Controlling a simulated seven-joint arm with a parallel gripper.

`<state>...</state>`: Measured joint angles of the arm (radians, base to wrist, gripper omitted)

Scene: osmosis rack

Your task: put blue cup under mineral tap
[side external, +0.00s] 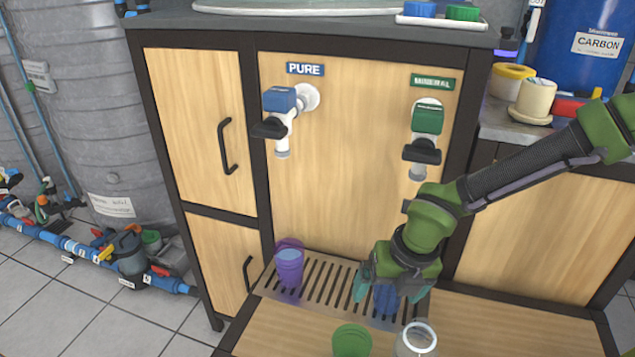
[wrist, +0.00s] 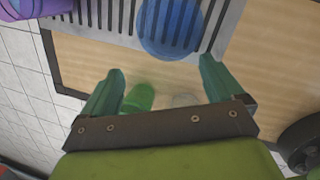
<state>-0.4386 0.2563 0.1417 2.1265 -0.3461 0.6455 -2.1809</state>
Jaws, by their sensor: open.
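My gripper (side external: 390,284) is low over the grate and partly hides the cup. In the wrist view the blue cup (wrist: 170,26) is on the grate, just beyond my open fingertips (wrist: 162,70). Neither finger appears to touch it there. The gripper holds nothing.
A purple cup (side external: 289,266) stands on the grate's left part, below the pure tap. A green cup (side external: 352,341) and a clear jar (side external: 416,341) stand on the wooden surface in front of the grate. The wood right of my gripper is clear.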

